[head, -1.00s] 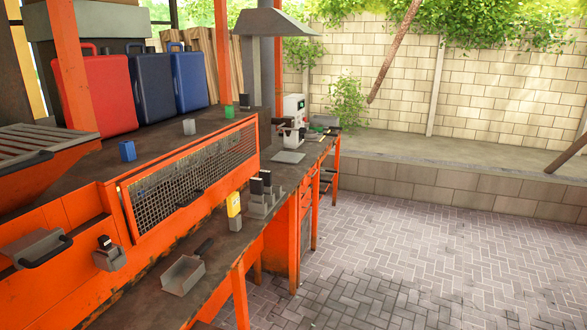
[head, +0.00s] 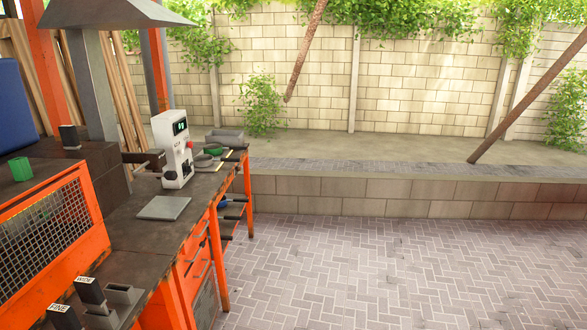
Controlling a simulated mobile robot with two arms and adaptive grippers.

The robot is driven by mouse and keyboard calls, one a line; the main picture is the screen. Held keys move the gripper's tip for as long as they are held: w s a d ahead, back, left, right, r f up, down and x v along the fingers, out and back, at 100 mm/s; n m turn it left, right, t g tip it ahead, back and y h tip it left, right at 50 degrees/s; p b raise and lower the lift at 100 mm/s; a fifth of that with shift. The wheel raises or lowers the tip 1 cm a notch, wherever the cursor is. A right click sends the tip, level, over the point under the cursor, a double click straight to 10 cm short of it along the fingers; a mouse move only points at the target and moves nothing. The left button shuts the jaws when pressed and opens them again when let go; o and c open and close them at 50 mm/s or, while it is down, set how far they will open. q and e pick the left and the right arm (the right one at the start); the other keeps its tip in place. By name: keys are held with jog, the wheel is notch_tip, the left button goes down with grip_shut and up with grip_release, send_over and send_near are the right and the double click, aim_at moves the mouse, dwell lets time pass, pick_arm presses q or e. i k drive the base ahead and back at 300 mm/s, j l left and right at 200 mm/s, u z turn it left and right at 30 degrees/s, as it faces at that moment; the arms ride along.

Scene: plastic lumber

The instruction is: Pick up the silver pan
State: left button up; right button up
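No silver pan can be made out for certain in the current head view. A flat grey plate (head: 164,208) lies on the dark workbench (head: 140,240). A grey box-like object (head: 225,138) sits at the bench's far end, too small to identify. Dark handles (head: 233,207) stick out from the shelves below that end; what they belong to is unclear. Neither of my grippers is in view.
A white machine with a green display (head: 176,150) stands on the bench. A green block (head: 20,169) sits above an orange mesh panel (head: 55,225). Labelled dark blocks (head: 88,292) are at the lower left. The brick paving (head: 400,265) on the right is clear.

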aim_at(203, 160)
jog(key=i, duration=2.25)
jog(key=i+u, duration=0.35)
jog(key=i, duration=0.2)
jog(key=i+l+u, duration=0.35)
jog(key=i, duration=0.2)
jog(key=j, duration=0.1)
